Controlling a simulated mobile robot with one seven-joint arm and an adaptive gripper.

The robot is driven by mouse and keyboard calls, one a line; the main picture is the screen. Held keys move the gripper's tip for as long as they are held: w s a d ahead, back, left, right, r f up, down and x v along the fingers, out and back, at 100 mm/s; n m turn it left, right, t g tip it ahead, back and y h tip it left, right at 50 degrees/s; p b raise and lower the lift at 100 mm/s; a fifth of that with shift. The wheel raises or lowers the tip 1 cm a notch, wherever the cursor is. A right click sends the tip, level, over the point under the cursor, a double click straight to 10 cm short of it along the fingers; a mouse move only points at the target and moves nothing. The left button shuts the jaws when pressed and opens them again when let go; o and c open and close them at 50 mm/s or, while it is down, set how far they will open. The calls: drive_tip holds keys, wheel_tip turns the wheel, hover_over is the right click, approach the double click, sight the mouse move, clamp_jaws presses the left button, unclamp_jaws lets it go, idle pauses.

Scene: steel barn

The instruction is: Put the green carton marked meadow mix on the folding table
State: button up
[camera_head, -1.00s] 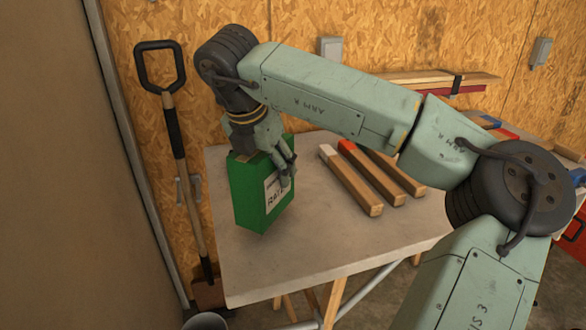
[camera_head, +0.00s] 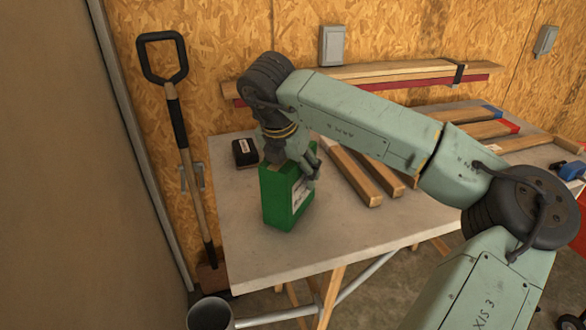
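The green carton (camera_head: 277,199) is upright at the table's left-middle, over or on the surface; I cannot tell if its base touches. A pale label shows on its right face, partly covered by a finger and unreadable now. My gripper (camera_head: 301,176) is at the carton's top right, with a finger against the label side, and appears closed around it. The far finger is hidden. The table (camera_head: 350,238) has a grey top on wooden trestle legs.
A small black box (camera_head: 245,152) lies behind the carton at left. Several wooden bars (camera_head: 352,176) lie right of it. A shovel (camera_head: 178,130) leans on the wall. A grey bucket (camera_head: 210,314) stands below. The table's front left is clear.

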drive_tip(key=o, duration=0.4)
drive_tip(key=shift+r, duration=0.1)
drive_tip(key=b+v, duration=0.3)
drive_tip(key=v, duration=0.9)
drive_tip(key=shift+a, duration=0.1)
